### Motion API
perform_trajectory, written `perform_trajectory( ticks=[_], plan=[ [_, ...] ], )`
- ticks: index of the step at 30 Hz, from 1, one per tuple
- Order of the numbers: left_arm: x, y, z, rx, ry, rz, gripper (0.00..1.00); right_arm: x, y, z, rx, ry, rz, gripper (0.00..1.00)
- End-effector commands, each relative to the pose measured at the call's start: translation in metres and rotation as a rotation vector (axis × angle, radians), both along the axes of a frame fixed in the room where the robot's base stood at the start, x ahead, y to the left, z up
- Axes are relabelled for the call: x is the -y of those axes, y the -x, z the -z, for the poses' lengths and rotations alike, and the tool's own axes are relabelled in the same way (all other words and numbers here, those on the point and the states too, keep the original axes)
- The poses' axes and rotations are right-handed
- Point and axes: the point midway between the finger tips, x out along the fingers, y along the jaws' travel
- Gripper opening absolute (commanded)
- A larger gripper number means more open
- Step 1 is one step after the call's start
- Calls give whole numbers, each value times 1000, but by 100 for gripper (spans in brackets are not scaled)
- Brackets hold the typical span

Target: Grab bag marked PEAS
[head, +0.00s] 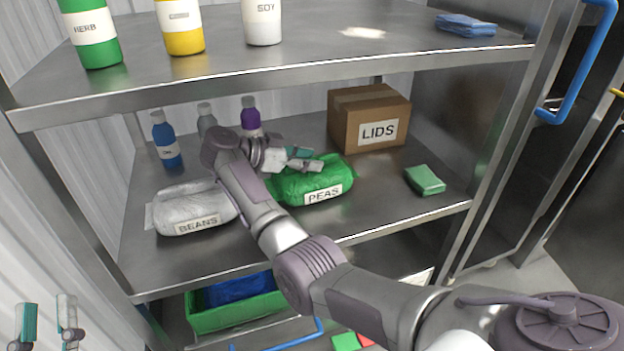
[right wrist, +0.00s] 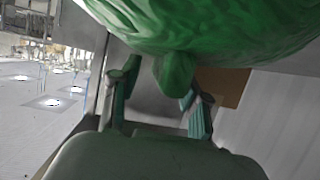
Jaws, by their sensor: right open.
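The green bag marked PEAS (head: 322,187) lies on the middle shelf, label facing front. My right gripper (head: 308,160) is over the bag's upper left part, its arm reaching in from the lower right. In the right wrist view, the bag (right wrist: 205,25) fills the top. A narrow green end of it hangs between the two parted fingers of my right gripper (right wrist: 160,84); I cannot tell whether they touch it. My left gripper (head: 46,308) is at the lower left corner, fingers apart and empty, away from the shelf.
A white bag marked BEANS (head: 190,203) lies left of the peas. A LIDS box (head: 368,118) stands behind right, a green sponge-like block (head: 425,180) to the right. Bottles (head: 166,140) stand at the back left. The upper shelf (head: 330,62) overhangs.

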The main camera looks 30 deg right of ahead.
Motion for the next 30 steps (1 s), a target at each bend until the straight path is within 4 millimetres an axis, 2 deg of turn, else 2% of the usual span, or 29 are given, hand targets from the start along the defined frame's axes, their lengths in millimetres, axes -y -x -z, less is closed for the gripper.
perform_trajectory(
  ticks=[2, 3, 11, 30],
  plan=[
    [0, 0, 0, -1, 0, 0, 37, 0, 0, 0, 0, 0, 0, 46],
    [0, 0, 0, -1, 0, 0, 37, 0, 0, 0, 0, 0, 0, 42],
    [0, 0, 0, -2, -1, 0, 37, -1, 0, 0, 0, -1, 0, 0],
    [0, -1, 1, -10, -3, 0, 37, -1, -1, -4, 5, 3, 0, 0]
  ],
)
